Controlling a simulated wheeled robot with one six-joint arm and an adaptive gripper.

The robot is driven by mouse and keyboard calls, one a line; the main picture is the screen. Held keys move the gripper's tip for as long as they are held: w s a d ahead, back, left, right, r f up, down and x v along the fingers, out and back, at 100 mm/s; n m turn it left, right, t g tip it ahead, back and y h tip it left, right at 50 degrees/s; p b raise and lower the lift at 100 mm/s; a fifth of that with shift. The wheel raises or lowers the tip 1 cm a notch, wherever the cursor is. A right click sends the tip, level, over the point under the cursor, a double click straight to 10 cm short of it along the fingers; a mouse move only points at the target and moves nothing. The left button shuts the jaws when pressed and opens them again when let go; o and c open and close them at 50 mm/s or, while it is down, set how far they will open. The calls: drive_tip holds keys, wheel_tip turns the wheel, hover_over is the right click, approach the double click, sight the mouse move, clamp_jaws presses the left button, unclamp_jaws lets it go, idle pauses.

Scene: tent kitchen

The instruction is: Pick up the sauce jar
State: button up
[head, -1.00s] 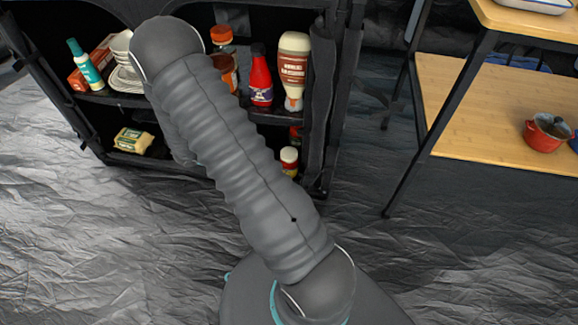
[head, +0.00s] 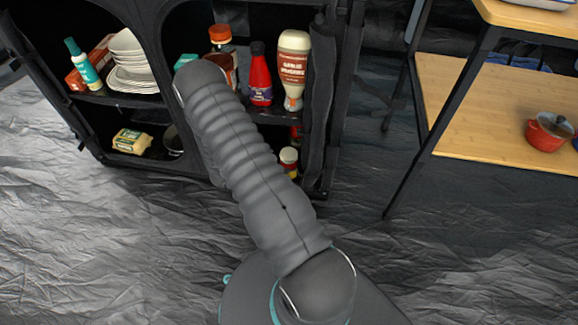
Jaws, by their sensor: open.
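A jar with an orange lid and brown-red contents (head: 221,40) stands on the upper shelf of the black cabinet, its lower part hidden behind my arm. A smaller jar with a pale lid (head: 289,158) stands on the lower shelf, partly hidden. I cannot tell for certain which one is the sauce jar. My arm reaches across the picture towards the cabinet. My gripper does not show; the arm covers that area.
A red bottle (head: 260,78) and a garlic sauce bottle (head: 293,68) stand right of the orange-lidded jar. A wooden table (head: 480,105) with a red pot (head: 548,133) stands right. Crumpled floor is clear in front.

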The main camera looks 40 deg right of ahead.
drive_tip(key=shift+w+x, duration=0.2)
drive_tip(key=shift+x, duration=1.25)
drive_tip(key=shift+w+x, duration=0.15)
drive_tip(key=shift+x, duration=1.35)
drive_tip(key=shift+d+r, duration=0.1)
drive_tip(key=shift+r, duration=0.1)
drive_tip(key=c, duration=1.9)
drive_tip(key=shift+o, duration=0.2)
drive_tip(key=shift+r, duration=0.1)
